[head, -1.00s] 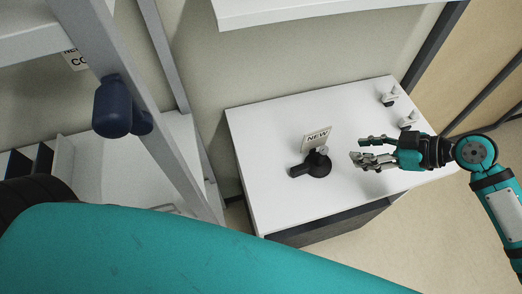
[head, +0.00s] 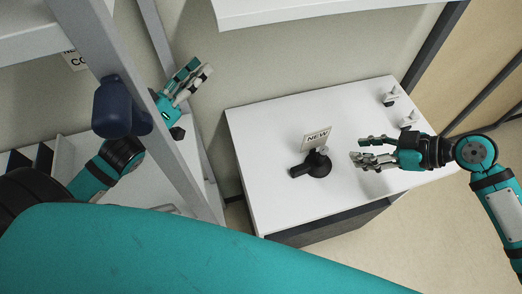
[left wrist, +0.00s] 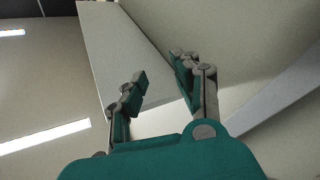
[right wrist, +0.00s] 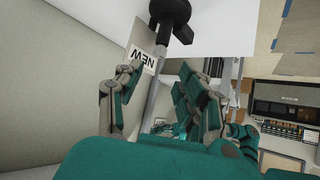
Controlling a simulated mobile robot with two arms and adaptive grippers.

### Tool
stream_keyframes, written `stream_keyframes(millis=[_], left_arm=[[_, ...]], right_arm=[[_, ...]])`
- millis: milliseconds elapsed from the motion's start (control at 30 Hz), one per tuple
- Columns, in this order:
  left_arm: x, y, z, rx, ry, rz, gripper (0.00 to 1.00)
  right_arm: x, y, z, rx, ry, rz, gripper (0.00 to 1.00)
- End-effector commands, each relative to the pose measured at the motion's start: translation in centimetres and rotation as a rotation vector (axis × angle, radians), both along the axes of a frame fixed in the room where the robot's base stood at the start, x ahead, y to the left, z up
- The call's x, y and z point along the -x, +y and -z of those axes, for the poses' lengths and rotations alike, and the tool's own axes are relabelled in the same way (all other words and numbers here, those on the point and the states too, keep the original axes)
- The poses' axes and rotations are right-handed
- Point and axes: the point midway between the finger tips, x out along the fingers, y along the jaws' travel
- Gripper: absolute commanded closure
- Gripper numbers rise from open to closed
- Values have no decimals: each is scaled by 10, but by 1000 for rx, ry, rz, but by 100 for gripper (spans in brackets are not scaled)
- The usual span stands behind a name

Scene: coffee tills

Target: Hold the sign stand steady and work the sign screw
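The sign stand (head: 318,168) is on the white counter, with a round black base and a black handle pointing left. Its white card (head: 317,138) reads NEW. The sign screw (head: 323,150) looks like a small grey knob beside the card's lower edge. In the right wrist view the card (right wrist: 143,60) shows upside down beyond my fingers. My right gripper (head: 360,151) is open and empty, to the right of the stand and apart from it. My left gripper (head: 201,68) is open and empty, raised at the left near the wall, far from the stand.
The white counter (head: 260,130) is mostly clear around the stand. Two small clamp-like items (head: 390,97) stand at its far right corner. A grey upright post (head: 150,110) is close to my left arm. A white shelf (head: 300,10) overhangs at the top.

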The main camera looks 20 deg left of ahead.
Motion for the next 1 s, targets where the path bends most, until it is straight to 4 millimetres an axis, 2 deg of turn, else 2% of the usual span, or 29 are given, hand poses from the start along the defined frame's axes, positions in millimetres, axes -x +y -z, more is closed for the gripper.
stream_keyframes(millis=[33,200,300,433,533,700,800,1000], left_arm=[[-6,-18,9,-18,-8,42,69],[-13,-76,47,-107,-29,163,69],[-11,-104,72,-176,-43,224,69],[-3,-131,109,-284,-58,290,69],[4,-142,135,-370,-69,328,69],[17,-146,172,-492,-83,366,69],[22,-146,184,-536,-87,378,69],[24,-145,192,-564,-89,384,69]], right_arm=[[0,0,0,0,0,0,62],[0,0,0,0,0,0,62],[0,0,0,0,0,0,62],[0,0,0,0,0,0,62],[0,0,0,0,0,0,62],[0,0,0,0,0,0,62],[0,0,0,0,0,0,62],[0,0,0,0,0,0,62]])
